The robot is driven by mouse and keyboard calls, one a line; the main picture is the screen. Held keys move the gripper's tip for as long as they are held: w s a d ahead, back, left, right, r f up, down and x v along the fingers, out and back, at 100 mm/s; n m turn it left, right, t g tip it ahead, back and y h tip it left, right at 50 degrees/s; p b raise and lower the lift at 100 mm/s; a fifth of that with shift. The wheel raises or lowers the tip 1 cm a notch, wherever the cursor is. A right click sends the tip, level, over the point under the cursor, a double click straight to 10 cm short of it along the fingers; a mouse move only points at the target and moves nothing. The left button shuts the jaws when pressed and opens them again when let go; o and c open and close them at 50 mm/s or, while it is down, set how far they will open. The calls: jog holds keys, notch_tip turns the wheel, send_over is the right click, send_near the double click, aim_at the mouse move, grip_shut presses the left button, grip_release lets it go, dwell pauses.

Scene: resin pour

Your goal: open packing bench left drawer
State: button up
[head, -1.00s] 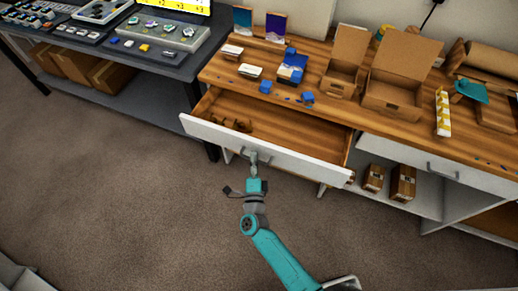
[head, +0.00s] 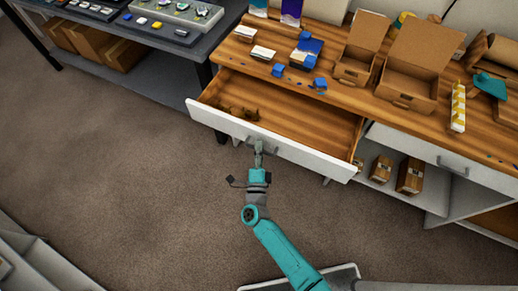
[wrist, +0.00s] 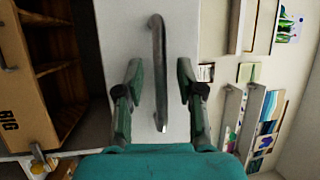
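The packing bench's left drawer (head: 290,115) is pulled well out, showing its wooden inside and white front panel. In the wrist view the white drawer front (wrist: 175,25) fills the middle, with its grey bar handle (wrist: 158,60) running up the picture. My gripper (wrist: 158,78) is open, one finger on each side of the handle, with visible gaps between fingers and bar. In the head view my gripper (head: 258,146) is at the drawer front and hides part of the handle. Small brown items (head: 238,112) lie in the drawer's left end.
The bench top (head: 340,97) holds open cardboard boxes (head: 415,75), blue pieces (head: 310,45) and a yellow-and-white strip (head: 458,107). A closed drawer (head: 440,157) and small boxes on a shelf (head: 409,174) are at the right. A dark table (head: 195,65) stands at left. The carpet (head: 130,190) is clear.

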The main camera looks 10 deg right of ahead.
jog(key=shift+s, duration=0.1)
jog(key=v, duration=1.1)
jog(key=shift+s+a, duration=0.15)
jog(key=shift+s, duration=0.2)
jog(key=shift+f, duration=0.1)
jog(key=s+d+r+n+g+y, duration=0.1)
jog(key=s+d+r+n, duration=0.3)
jog(key=s, duration=0.5)
jog(key=s+d+r+n+g+y, duration=0.2)
jog(key=s+d+r+n, duration=0.2)
jog(key=s+r+n, duration=0.5)
jog(key=s+d+r+n+g+y, duration=0.1)
jog(key=s+d+r+n, duration=0.4)
jog(key=s, duration=0.6)
jog(key=shift+s+r+n+g, duration=0.15)
jog(key=shift+r+n+g, duration=0.15)
jog(key=shift+r+n, duration=0.6)
